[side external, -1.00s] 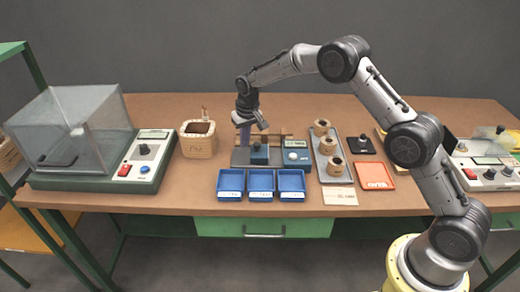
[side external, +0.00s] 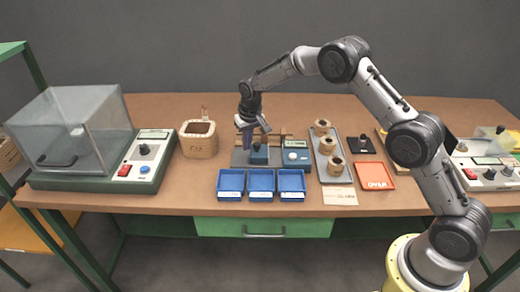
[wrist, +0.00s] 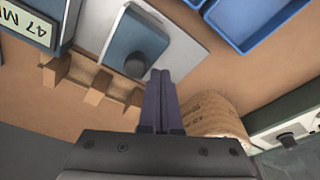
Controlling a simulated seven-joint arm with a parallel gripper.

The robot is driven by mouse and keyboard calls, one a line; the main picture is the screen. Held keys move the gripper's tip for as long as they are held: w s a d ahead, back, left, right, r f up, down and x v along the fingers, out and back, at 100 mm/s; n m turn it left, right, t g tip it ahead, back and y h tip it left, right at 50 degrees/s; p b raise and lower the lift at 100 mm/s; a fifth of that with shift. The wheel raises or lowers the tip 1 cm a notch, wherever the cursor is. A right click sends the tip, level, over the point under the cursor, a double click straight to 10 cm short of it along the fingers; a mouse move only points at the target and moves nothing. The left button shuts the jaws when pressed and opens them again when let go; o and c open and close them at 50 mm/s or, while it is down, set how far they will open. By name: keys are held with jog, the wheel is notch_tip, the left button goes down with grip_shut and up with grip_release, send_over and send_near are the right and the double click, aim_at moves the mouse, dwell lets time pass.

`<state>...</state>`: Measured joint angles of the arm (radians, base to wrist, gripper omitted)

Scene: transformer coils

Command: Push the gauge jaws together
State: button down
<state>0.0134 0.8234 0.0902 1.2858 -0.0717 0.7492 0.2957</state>
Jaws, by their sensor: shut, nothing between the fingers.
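The gauge (side external: 240,158) stands mid-table, with a grey base plate, a blue block with a dark knob (side external: 259,152), and a blue-green display unit (side external: 296,153) at its right end. In the wrist view the blue block with its round dark knob (wrist: 135,65) sits on the light plate, and a wooden rail with upright jaw pieces (wrist: 98,88) runs beside it. My gripper (wrist: 161,75) is shut and empty, its purple fingers together close to the knob. In the side view my gripper (side external: 246,143) is at the gauge's left end. Whether the fingers touch the gauge is unclear.
Three blue trays (side external: 261,185) stand in front of the gauge. A grey tray (side external: 329,155) with three coils and an orange tray (side external: 374,176) lie to the right.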

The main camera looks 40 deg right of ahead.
aim_at(263, 150)
jog(key=shift+s+d, duration=1.9)
jog(key=shift+s, duration=0.05)
jog(key=shift+w+a, duration=0.4)
jog(key=shift+r, duration=0.1)
jog(key=shift+w+v, duration=0.25)
jog(key=shift+v, duration=0.85)
jog(key=shift+w+v, duration=0.2)
jog(key=shift+v, duration=0.9)
jog(key=shift+w+v, duration=0.25)
jog(key=shift+v, duration=0.85)
jog(key=shift+d+r, duration=0.1)
jog(key=shift+r, duration=0.1)
